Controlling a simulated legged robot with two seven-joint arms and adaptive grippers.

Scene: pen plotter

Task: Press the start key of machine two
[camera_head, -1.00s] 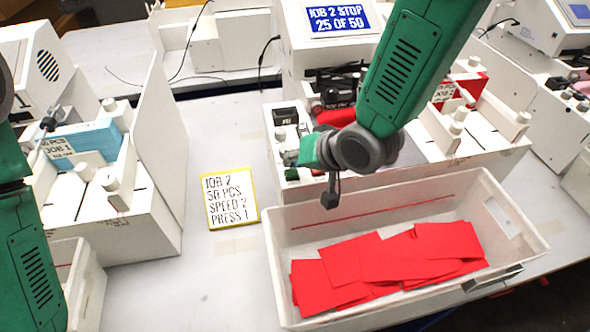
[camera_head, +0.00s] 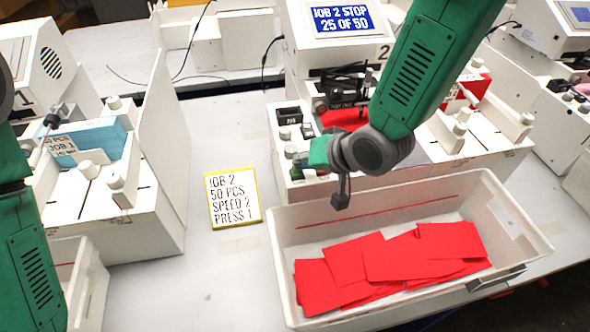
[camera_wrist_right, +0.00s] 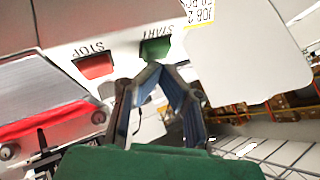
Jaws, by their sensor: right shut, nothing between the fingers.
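Machine two (camera_head: 300,60) stands at the back centre, with a blue display (camera_head: 341,19) reading "JOB 2 STOP 25 OF 50". In the right wrist view its green start key (camera_wrist_right: 155,50) sits beside the red stop key (camera_wrist_right: 95,66). My right gripper (camera_wrist_right: 161,72) is shut and empty, its fingertips close in front of the start key. I cannot tell whether they touch it. In the head view the right gripper (camera_head: 303,160) is at the machine's front left, its fingers mostly hidden. My left arm is at the left edge; its gripper is not visible.
A yellow-edged card (camera_head: 232,198) reads "JOB 2, 50 PCS, SPEED 2, PRESS 1". A white bin (camera_head: 400,205) with red sheets (camera_head: 345,272) stands in front of machine two. Machine one (camera_head: 130,215) with blue cards (camera_head: 95,135) is at left.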

